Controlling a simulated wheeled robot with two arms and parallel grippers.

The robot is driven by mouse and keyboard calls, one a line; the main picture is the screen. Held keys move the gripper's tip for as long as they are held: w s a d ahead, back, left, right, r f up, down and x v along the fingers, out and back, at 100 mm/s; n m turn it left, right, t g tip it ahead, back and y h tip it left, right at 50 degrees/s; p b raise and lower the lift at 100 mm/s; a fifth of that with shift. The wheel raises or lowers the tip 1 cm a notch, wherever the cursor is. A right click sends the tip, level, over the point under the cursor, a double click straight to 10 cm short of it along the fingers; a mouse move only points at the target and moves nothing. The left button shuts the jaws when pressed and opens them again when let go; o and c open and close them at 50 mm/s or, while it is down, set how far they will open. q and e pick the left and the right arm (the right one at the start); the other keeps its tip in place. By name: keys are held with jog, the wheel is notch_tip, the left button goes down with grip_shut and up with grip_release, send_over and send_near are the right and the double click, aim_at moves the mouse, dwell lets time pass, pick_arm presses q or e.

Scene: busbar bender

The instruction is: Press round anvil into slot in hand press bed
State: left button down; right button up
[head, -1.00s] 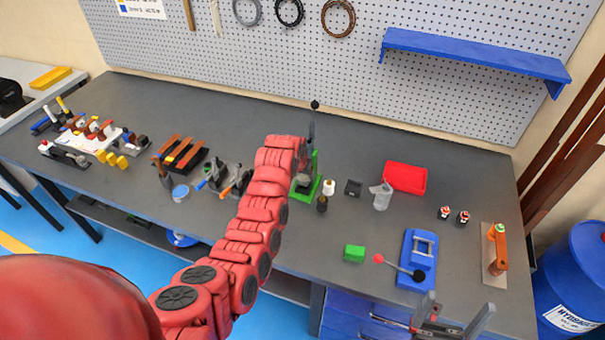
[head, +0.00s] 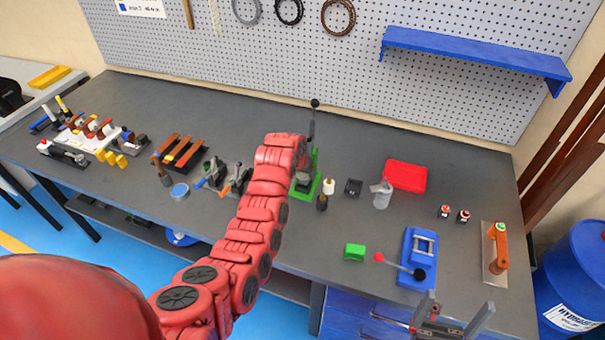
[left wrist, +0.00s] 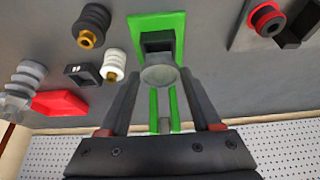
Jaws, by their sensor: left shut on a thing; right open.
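The green hand press (head: 311,193) stands on the workbench, partly hidden by my left arm in the head view. Its green frame (left wrist: 178,20) and a dark square block (left wrist: 158,40) show in the left wrist view. My left gripper (left wrist: 160,78) is shut on a grey round piece, apparently the round anvil (left wrist: 160,76). The anvil is at the press, right against the dark block in the picture; I cannot tell whether it sits in the slot. My right gripper (head: 452,318) is open and empty near the bench's front edge.
A green block (head: 355,252) and blue lever tool (head: 420,245) lie nearer the front. Tools crowd the left.

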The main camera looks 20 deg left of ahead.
aim_at(302, 179)
pick_arm(q)
jog(key=shift+b, duration=0.6)
dwell(0.7)
jog(key=shift+s+f+b, duration=0.1)
jog(key=shift+f+b, duration=1)
jog(key=shift+f, duration=0.5)
grip_release()
dwell(0.4)
jog(key=shift+s+r, duration=0.1)
jog(key=shift+r, duration=0.25)
jog(key=p+v, duration=0.5)
jog(key=v, duration=1.1)
jog(key=shift+r+p, duration=0.3)
jog(key=shift+r, duration=0.05)
